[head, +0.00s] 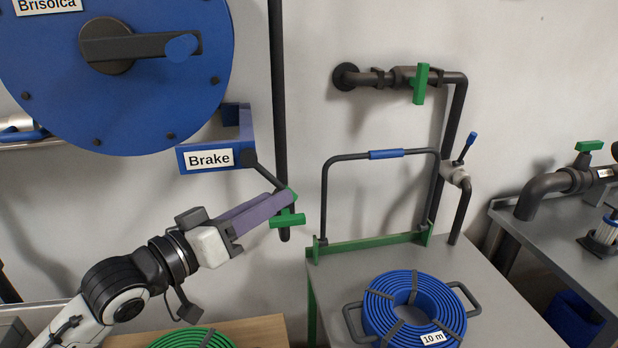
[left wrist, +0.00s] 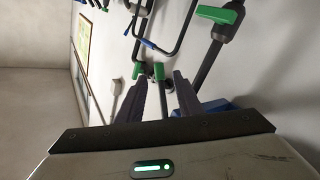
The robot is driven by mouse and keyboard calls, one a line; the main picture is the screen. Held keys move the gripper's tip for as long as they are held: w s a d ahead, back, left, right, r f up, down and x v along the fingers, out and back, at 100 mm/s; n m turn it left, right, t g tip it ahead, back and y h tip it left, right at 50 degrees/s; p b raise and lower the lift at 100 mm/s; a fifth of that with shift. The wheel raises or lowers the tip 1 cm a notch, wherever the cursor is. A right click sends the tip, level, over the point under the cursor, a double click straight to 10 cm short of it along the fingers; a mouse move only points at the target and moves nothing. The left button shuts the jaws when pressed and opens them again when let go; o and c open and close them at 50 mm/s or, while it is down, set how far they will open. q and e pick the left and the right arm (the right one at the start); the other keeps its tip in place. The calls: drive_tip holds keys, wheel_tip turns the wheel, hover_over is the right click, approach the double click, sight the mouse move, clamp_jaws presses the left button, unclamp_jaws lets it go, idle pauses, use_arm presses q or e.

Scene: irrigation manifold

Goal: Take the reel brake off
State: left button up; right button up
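The reel brake is a blue bracket with a "Brake" label (head: 208,157) below the large blue reel (head: 150,100) in the head view. A thin dark lever (head: 268,178) slopes down and right from it to a green end (head: 290,194). My left gripper (head: 281,204) has purple fingers, with its tips close to this lever end and a green handle (head: 287,220) on the vertical pipe. In the left wrist view the fingers (left wrist: 160,80) stand apart, with green parts (left wrist: 159,72) showing between or beyond their tips. I cannot tell whether they touch. My right gripper is not in view.
A vertical dark pipe (head: 278,90) runs behind the fingertips. To the right, a grey bench (head: 330,280) carries a blue hose coil (head: 380,317) and a green-based hoop frame (head: 370,244). Wall pipes with a green valve handle (head: 420,84) are above. A green coil (head: 190,338) lies below my arm.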

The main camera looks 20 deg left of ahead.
use_arm(q)
drive_tip(key=x, duration=0.8)
drive_tip(key=shift+w+p, duration=0.35)
drive_tip(key=shift+p, duration=0.05)
drive_tip(key=shift+d+f, duration=0.1)
clamp_jaws()
